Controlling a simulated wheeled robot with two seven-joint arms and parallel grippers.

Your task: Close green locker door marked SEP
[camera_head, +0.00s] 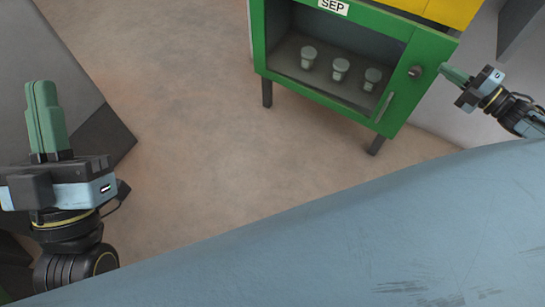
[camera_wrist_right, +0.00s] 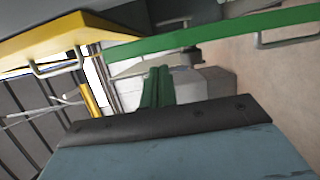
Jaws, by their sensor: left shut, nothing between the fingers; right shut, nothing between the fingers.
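The green locker (camera_head: 350,107) marked SEP stands at the top of the head view. In the right wrist view the green front (camera_wrist_right: 225,33) shows nearly edge-on beyond the fingers. My left gripper (camera_head: 42,88) is shut and empty, far left.
Three small grey-green objects (camera_head: 340,68) stand inside the locker. A yellow unit (camera_head: 450,10) adjoins it above; its yellow front (camera_wrist_right: 60,38) has a handle in the wrist view. A dark grey block (camera_head: 70,80) lies behind my left gripper. The brown floor (camera_head: 190,120) between is clear.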

